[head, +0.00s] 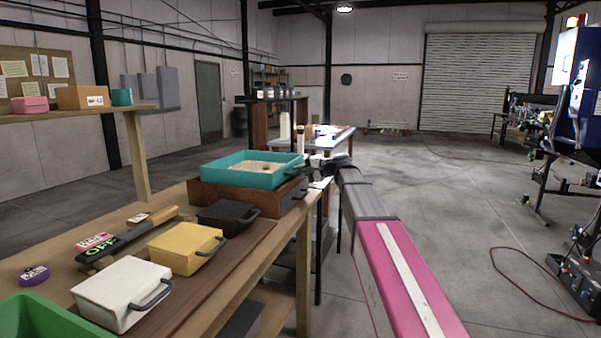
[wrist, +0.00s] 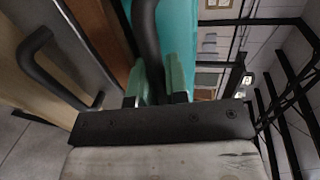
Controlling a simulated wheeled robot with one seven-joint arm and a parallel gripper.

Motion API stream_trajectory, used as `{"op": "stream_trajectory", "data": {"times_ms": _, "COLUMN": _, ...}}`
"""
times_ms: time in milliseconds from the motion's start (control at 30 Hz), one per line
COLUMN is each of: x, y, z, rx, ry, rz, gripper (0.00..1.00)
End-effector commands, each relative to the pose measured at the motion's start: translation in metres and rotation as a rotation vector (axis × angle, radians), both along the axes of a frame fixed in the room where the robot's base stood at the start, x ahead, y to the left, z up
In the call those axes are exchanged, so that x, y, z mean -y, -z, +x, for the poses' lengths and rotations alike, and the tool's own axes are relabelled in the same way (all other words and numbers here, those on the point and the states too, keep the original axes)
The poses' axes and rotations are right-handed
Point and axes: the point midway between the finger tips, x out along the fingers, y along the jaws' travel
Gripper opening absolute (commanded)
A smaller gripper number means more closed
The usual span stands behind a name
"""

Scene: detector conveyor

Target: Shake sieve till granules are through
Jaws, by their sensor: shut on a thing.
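The teal sieve (head: 291,178) is an open tray with pale granules (head: 257,167) on its floor. It sits directly over a brown wooden box (head: 235,198) on the bench; whether it touches the box is unclear. My gripper (wrist: 160,85) is shut on the dark bar handle (wrist: 147,35) of the sieve, with a green finger on each side. The teal wall (wrist: 178,30) shows just beyond the fingers in the wrist view. In the head view my gripper is small and dark at the sieve's right end. The inside of the box is hidden.
A black box (head: 220,218), a yellow box (head: 180,250) and a white box (head: 118,290) with handles line the bench's near part. A green bin (head: 45,318) is at lower left. A dark OFF-labelled thing (head: 125,238) lies behind them.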

Motion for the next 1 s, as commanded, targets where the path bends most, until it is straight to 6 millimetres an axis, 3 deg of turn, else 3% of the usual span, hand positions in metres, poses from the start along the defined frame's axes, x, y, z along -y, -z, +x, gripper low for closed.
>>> {"op": "stream_trajectory", "data": {"times_ms": 300, "x": -0.049, "y": 0.000, "z": 0.019, "rx": 0.000, "ry": -0.001, "rz": -0.001, "gripper": 0.00}}
{"op": "stream_trajectory", "data": {"times_ms": 633, "x": -0.055, "y": 0.000, "z": 0.020, "rx": 0.000, "ry": 0.000, "rz": 0.000, "gripper": 0.00}}
{"op": "stream_trajectory", "data": {"times_ms": 667, "x": -0.055, "y": 0.000, "z": 0.020, "rx": 0.000, "ry": 0.000, "rz": 0.001, "gripper": 0.21}}
{"op": "stream_trajectory", "data": {"times_ms": 700, "x": -0.056, "y": 0.000, "z": 0.020, "rx": 0.000, "ry": 0.000, "rz": 0.001, "gripper": 0.34}}
{"op": "stream_trajectory", "data": {"times_ms": 733, "x": -0.055, "y": 0.000, "z": 0.020, "rx": 0.000, "ry": 0.000, "rz": 0.000, "gripper": 0.39}}
{"op": "stream_trajectory", "data": {"times_ms": 1000, "x": -0.054, "y": 0.000, "z": 0.020, "rx": 0.000, "ry": 0.000, "rz": 0.000, "gripper": 0.39}}
